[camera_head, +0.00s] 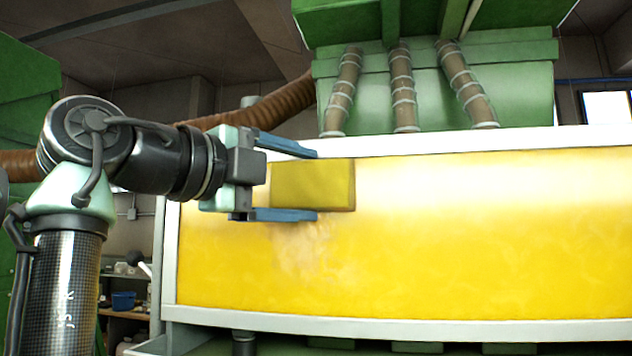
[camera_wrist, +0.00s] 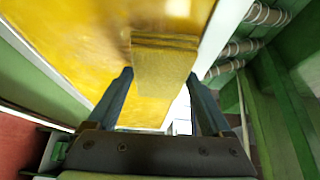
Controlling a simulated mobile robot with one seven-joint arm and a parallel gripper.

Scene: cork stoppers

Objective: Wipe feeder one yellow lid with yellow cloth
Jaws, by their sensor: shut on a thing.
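The yellow lid (camera_head: 450,240) is a long, glossy yellow panel in a pale frame, filling the right of the head view; it also shows at the upper left of the wrist view (camera_wrist: 75,35). A paler, dusty-looking patch lies on it just below my gripper. The yellow cloth (camera_head: 313,184) is a folded, block-like pad in front of the lid's upper left part. In the wrist view the cloth (camera_wrist: 160,75) sits between my fingers and reaches to the lid; I cannot tell whether it touches. My gripper (camera_head: 318,184) is shut on the cloth, with blue fingers above and below it.
A green machine body (camera_head: 440,85) with several ribbed hoses stands above and behind the lid. A brown corrugated hose (camera_head: 262,105) runs behind my arm. The pale frame (camera_head: 420,327) edges the lid's bottom. The lid's right side is unobstructed.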

